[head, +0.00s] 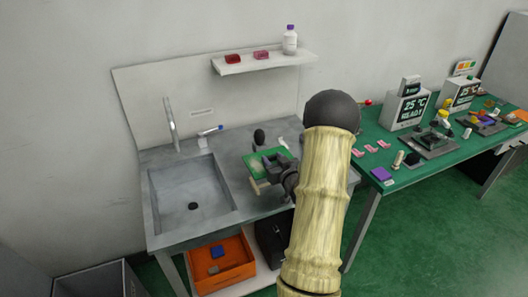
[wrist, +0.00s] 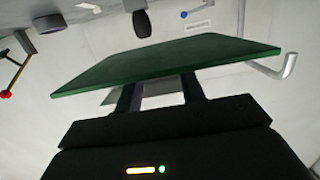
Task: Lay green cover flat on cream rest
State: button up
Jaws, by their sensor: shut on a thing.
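The green cover (head: 262,160) is a thin flat plate above the grey counter, right of the sink. It also spans the wrist view (wrist: 165,62), slightly tilted there. My gripper (head: 277,167) is shut on the cover near its right side in the head view. In the wrist view my fingers (wrist: 160,94) reach the cover, but the contact itself is hidden. A small cream piece, apparently the cream rest (head: 255,187), shows just below the cover's front edge. The cover and gripper hide most of it, and I cannot tell whether they touch.
The sink (head: 192,190) with its tap (head: 170,122) lies left. A dark rounded object (head: 259,137) stands behind the cover. A shelf (head: 265,62) hangs above. A green bench (head: 380,185) with instruments stands right.

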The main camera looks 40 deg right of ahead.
jog(key=shift+w+d, duration=0.1)
jog(key=shift+w, duration=0.3)
jog(key=shift+s, duration=0.15)
jog(key=shift+f, duration=0.1)
jog(key=shift+f+b, duration=3.1)
jog(key=shift+f, duration=1.15)
jog(key=o, duration=1.1)
jog(key=shift+s, duration=0.1)
